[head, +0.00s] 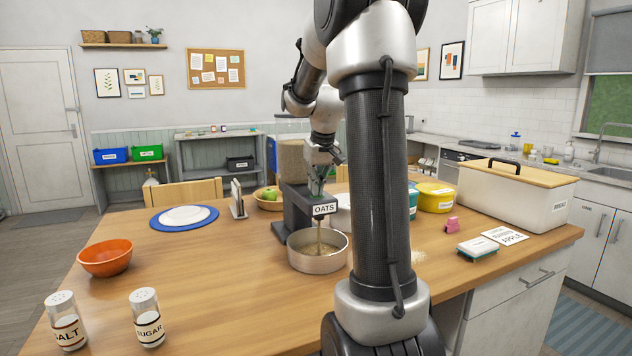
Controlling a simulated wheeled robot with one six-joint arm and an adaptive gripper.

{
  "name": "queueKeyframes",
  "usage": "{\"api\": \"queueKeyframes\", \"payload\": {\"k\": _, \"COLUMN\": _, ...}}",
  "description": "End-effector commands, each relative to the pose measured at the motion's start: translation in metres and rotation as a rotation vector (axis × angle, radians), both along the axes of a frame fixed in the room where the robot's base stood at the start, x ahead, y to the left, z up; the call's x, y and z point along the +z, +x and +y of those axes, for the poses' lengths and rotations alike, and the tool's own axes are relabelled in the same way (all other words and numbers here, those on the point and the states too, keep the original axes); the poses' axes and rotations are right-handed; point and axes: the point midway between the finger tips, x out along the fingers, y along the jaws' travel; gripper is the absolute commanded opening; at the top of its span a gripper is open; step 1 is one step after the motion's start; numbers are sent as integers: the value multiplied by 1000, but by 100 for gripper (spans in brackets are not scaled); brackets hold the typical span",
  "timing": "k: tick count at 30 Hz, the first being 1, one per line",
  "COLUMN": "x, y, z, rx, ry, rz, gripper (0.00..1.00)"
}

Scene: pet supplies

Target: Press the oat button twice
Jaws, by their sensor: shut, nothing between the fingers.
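The oat dispenser (297,205) stands on the wooden table, dark grey with a clear hopper (292,162) of oats and an "OATS" label (325,209) on its front. A thin stream of oats (319,235) falls from its spout into a round metal pan (317,263) below, which has oats in it. My gripper (317,187) is shut and empty, pointing down at the top of the dispenser just above the label. I cannot make out the button; the fingers cover that spot, and contact cannot be told for sure.
An orange bowl (106,258), salt shaker (66,321) and sugar shaker (147,318) stand at the left. A white plate on a blue mat (157,221) lies behind. A bread box (518,194), yellow tub (434,198) and pink item (451,225) are at the right.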

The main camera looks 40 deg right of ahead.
Motion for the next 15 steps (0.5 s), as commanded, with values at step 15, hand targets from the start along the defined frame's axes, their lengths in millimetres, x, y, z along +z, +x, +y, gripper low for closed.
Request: {"api": "queueKeyframes", "payload": {"k": 15, "x": 19, "y": -1, "z": 7, "rx": 2, "ry": 6, "rz": 9, "gripper": 0}}
